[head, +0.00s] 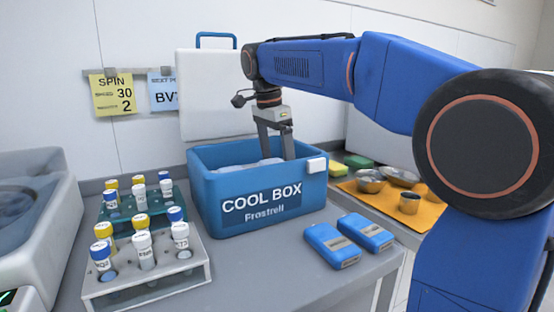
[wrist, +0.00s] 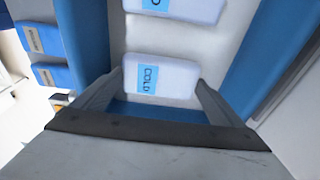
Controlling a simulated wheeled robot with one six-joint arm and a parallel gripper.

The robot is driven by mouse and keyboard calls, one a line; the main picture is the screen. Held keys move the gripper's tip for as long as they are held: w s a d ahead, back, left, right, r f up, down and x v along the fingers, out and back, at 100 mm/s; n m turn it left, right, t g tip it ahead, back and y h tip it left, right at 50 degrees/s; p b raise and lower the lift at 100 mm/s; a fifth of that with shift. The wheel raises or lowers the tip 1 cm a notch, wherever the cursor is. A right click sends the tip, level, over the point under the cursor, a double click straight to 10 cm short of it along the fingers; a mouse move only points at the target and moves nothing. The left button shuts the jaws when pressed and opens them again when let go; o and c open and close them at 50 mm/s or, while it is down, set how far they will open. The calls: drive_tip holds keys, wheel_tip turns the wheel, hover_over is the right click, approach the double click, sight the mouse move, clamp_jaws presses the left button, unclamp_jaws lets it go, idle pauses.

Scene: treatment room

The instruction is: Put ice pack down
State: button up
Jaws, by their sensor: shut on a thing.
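The blue cool box (head: 250,210) stands open on the grey counter, its white lid (head: 215,95) raised behind it. My gripper (head: 275,148) reaches down into the box, and its fingertips are hidden there in the head view. In the wrist view my gripper (wrist: 162,82) has one finger at each side of a white ice pack (wrist: 172,76) with a light blue "COLD" label, and is shut on it. A second white pack (wrist: 185,8) lies beyond it, apart, on the pale floor of the box. Whether the held pack touches the floor, I cannot tell.
Two blue packs (head: 332,245) (head: 366,232) lie on the counter right of the box. Tube racks (head: 150,285) (head: 125,222) with capped tubes stand to its left. An orange mat (head: 385,208) with metal bowls is at the right. A white machine (head: 35,215) is far left.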

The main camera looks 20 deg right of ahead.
drive_tip(key=o, duration=0.9)
drive_tip(key=shift+f, duration=0.1)
drive_tip(key=r, duration=0.4)
drive_tip(key=a+r, duration=0.1)
drive_tip(key=r, duration=0.7)
drive_tip(key=shift+s+a+r, duration=0.1)
drive_tip(key=shift+s+a, duration=0.1)
drive_tip(key=shift+a, duration=0.2)
